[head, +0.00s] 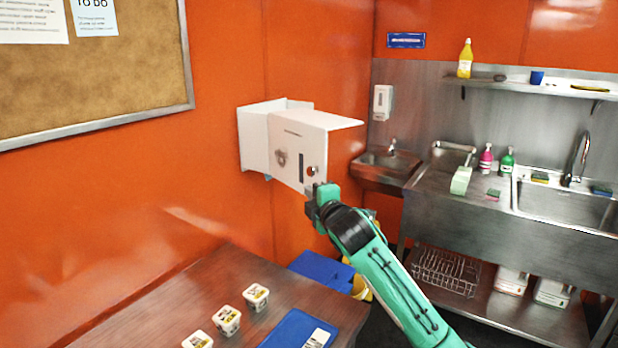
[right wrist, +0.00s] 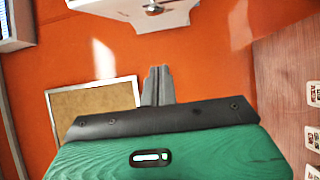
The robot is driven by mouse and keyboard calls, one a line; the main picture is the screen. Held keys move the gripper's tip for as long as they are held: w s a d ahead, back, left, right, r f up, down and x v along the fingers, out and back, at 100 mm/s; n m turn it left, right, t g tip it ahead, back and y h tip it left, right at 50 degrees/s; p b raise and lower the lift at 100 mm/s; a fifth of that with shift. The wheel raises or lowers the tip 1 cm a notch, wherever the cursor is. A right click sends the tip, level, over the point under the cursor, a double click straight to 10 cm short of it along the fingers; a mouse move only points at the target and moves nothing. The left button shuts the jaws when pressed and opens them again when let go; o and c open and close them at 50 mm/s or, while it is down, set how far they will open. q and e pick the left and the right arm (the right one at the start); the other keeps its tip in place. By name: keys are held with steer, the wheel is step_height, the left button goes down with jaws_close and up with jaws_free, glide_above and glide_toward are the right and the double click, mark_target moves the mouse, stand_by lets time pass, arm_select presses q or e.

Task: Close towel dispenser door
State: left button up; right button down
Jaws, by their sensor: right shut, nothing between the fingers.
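The white towel dispenser (head: 254,140) hangs on the orange wall in the head view. Its door (head: 320,140) stands open, swung out from the box, with a round lock and a dark slot on its face. My right gripper (head: 318,190) is at the lower edge of the door in the head view. I cannot tell whether it touches the door. In the right wrist view its fingers (right wrist: 158,85) are shut together and empty, with part of the white dispenser (right wrist: 135,8) above them. My left gripper is not in view.
A brown table (head: 225,280) with several small tubs and a blue tray (head: 288,330) is below. A steel sink counter (head: 455,215) with bottles stands at the right. A corkboard (head: 90,80) hangs at the left. The wall below the dispenser is clear.

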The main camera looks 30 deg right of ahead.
steer(key=w+d+p, duration=0.5)
steer(key=w, duration=0.4)
steer(key=shift+w+d, duration=0.15)
steer(key=shift+d, duration=0.15)
steer(key=shift+f, duration=0.1)
steer(key=shift+d, duration=0.15)
